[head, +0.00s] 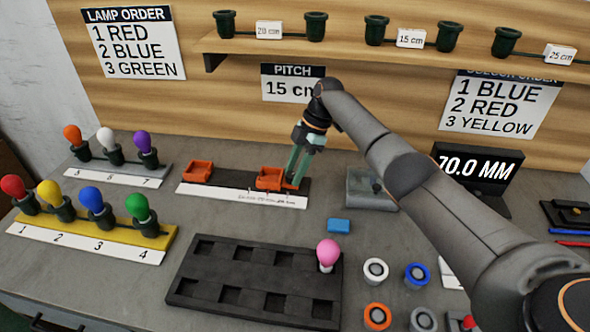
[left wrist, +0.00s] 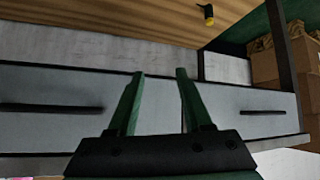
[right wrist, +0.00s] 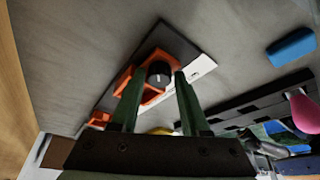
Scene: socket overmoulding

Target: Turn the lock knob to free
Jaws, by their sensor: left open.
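The lock knob (right wrist: 159,73) is a black round knob with a white mark, beside an orange block (right wrist: 150,96) on the dark slide rail. It shows in the right wrist view; in the head view my right gripper hides it. My right gripper (head: 291,180) points down at the right end of the rail, beside the right orange block (head: 269,178). In the right wrist view its green fingers (right wrist: 159,75) are apart, one on each side of the knob; contact is not clear. My left gripper (left wrist: 160,74) is open and empty, facing drawer fronts away from the rail.
A second orange block (head: 198,171) sits at the rail's left end, behind a white scale strip (head: 240,196). A blue block (head: 339,226), a grey box (head: 370,190) and a black tray (head: 210,296) with a pink lamp (head: 328,251) stand nearby. A shelf (head: 380,46) overhangs behind.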

